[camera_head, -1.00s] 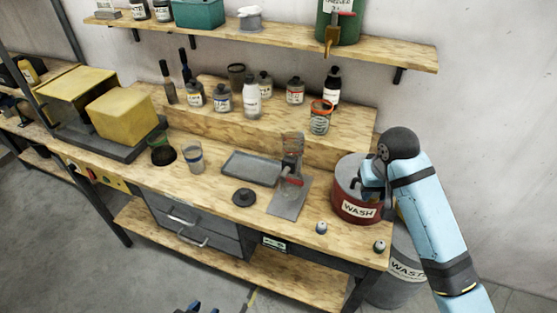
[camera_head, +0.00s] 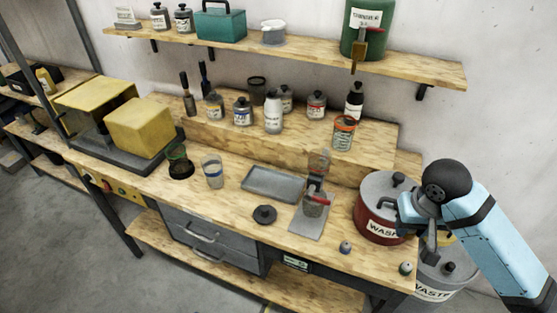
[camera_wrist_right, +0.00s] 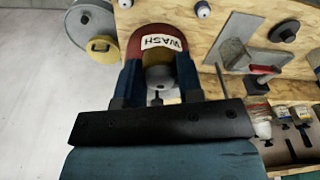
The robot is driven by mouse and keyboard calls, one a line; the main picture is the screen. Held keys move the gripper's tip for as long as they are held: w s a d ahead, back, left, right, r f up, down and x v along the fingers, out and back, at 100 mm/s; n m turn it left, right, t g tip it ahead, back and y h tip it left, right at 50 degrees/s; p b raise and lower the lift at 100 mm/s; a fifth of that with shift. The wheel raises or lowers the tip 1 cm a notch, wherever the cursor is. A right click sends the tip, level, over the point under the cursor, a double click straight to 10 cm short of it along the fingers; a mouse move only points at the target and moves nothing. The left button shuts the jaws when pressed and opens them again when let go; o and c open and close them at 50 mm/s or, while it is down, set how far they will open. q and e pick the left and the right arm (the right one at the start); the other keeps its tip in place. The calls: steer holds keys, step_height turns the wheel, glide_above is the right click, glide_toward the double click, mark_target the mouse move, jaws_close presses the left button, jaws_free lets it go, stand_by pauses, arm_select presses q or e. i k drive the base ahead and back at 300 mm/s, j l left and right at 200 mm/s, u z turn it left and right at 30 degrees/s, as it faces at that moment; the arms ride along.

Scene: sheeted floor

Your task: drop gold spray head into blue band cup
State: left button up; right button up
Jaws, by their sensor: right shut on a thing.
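My right gripper (camera_wrist_right: 160,72) is shut on the gold spray head (camera_wrist_right: 158,76), a small tan-gold piece with a pale grey end, seen between the blue fingers in the right wrist view. In the head view the right gripper (camera_head: 422,235) is at the front right of the red WASH can; the spray head cannot be made out there. The blue band cup (camera_head: 213,173) is clear, stands upright on the bench left of the grey tray, and is well left of the right gripper. My left gripper is not in view.
The WASH can (camera_head: 377,222) and WASTE bin (camera_head: 433,291) are close to the right gripper. A grey tray (camera_head: 272,184), a stand with a red lever (camera_head: 315,197) and a black disc (camera_head: 265,215) lie between. A green-banded cup (camera_head: 179,162) stands beside the blue band cup.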

mark_target(216, 183)
steer(key=i+j+u, duration=0.1)
steer(key=j, duration=0.35)
steer(key=i+j+u, duration=0.1)
steer(key=i+j, duration=0.15)
steer(key=j, duration=0.15)
steer(key=i+j+u, duration=0.1)
steer(key=j, duration=0.35)
steer(key=i+j, duration=0.3)
steer(key=i+j+u, duration=0.15)
steer(key=j, duration=0.35)
